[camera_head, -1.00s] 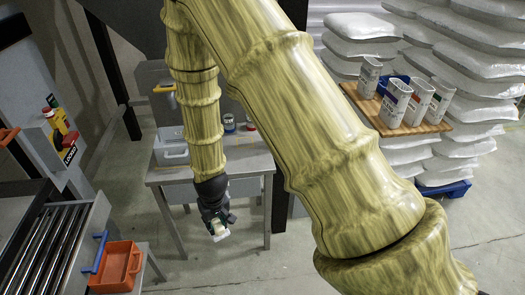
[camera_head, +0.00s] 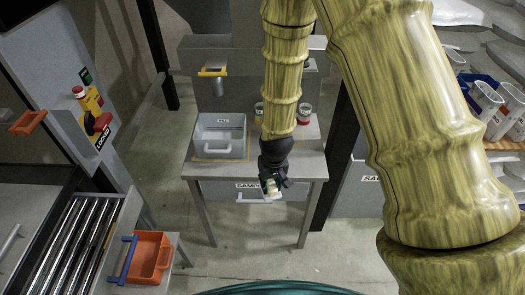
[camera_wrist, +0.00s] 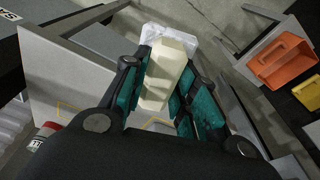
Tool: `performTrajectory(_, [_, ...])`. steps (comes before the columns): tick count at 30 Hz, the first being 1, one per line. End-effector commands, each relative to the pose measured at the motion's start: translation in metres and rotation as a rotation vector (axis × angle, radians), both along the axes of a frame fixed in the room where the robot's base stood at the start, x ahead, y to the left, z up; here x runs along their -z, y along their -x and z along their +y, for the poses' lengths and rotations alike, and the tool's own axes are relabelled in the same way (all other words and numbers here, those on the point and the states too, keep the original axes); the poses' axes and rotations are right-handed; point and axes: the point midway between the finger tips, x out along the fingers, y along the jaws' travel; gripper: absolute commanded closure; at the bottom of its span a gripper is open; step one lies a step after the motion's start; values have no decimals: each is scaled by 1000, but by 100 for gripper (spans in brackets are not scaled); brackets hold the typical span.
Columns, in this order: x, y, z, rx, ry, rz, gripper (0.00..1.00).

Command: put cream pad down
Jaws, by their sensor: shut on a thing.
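A cream pad (camera_wrist: 166,75) is between the two teal-lined fingers of my gripper (camera_wrist: 160,95) in the wrist view. The gripper is shut on it, and the pad sticks out past the fingertips. In the head view my gripper (camera_head: 272,186) points down at the front edge of a small grey table (camera_head: 306,163), with the pale pad (camera_head: 271,187) small at its tip. Whether the pad is over the tabletop or just in front of its edge, I cannot tell.
A grey bin (camera_head: 220,135) and small red-marked jars (camera_head: 305,114) stand on the table. The tabletop between bin and jars is partly hidden by my arm.

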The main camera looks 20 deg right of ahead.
Motion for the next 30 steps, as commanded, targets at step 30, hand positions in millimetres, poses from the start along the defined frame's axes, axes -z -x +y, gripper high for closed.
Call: performTrajectory(30, [12,-50,-3,283,0,1,94])
